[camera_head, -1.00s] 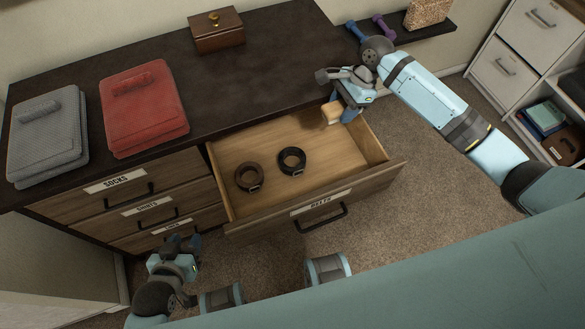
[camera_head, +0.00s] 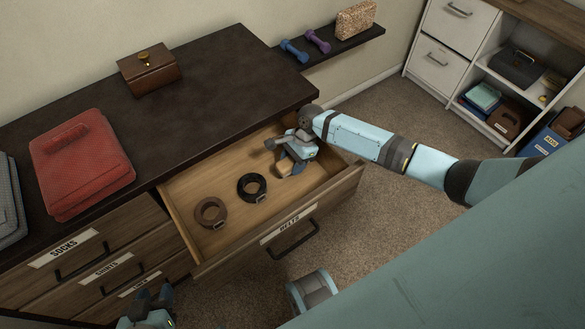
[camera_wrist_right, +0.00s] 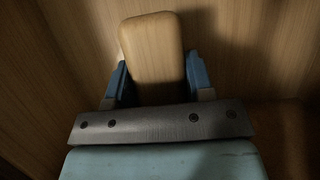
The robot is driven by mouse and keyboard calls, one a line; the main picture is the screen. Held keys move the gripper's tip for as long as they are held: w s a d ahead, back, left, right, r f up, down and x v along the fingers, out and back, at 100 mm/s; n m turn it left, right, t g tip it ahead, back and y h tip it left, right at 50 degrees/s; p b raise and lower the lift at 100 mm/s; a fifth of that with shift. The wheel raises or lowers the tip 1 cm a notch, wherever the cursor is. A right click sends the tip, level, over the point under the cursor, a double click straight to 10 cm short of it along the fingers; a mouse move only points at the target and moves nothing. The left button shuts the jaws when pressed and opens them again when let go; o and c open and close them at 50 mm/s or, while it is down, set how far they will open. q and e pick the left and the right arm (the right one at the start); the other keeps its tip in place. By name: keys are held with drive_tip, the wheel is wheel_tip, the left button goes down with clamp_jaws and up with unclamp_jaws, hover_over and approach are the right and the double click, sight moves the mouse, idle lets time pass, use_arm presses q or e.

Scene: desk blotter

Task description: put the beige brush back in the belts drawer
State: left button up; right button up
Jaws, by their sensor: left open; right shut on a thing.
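The beige brush (camera_wrist_right: 152,50) is between the fingers of my right gripper (camera_wrist_right: 158,85) in the right wrist view. In the head view my right gripper (camera_head: 292,168) is shut on the brush (camera_head: 286,171), inside the right part of the open belts drawer (camera_head: 225,246). The brush is low over the drawer floor; I cannot tell whether it touches. A brown rolled belt (camera_head: 211,213) and a black rolled belt (camera_head: 252,187) lie in the drawer, left of the gripper. My left gripper (camera_head: 153,297) is open and empty at the bottom edge, in front of the closed drawers.
The dresser top (camera_head: 215,95) holds a red folded garment (camera_head: 80,165), a grey one (camera_head: 8,205) and a wooden box (camera_head: 148,70). A wall shelf (camera_head: 335,45) with dumbbells (camera_head: 318,40) is behind. A white cabinet (camera_head: 445,60) stands at the right. Drawer floor between belts and front is bare.

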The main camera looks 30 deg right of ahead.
wheel_tip(320, 180, down, 3)
drive_tip(key=shift+b, duration=0.3)
use_arm(q)
drive_tip(key=shift+a+f, duration=0.1)
drive_tip(key=shift+f, duration=0.25)
use_arm(e)
drive_tip(key=shift+f, duration=0.1)
drive_tip(key=shift+f, duration=0.15)
drive_tip(key=o, duration=1)
drive_tip(key=shift+o, duration=0.2)
drive_tip(key=p+v, duration=0.2)
drive_tip(key=v, duration=1)
drive_tip(key=shift+a, duration=0.1)
use_arm(q)
drive_tip(key=shift+s+r, duration=0.15)
drive_tip(key=shift+r, duration=0.3)
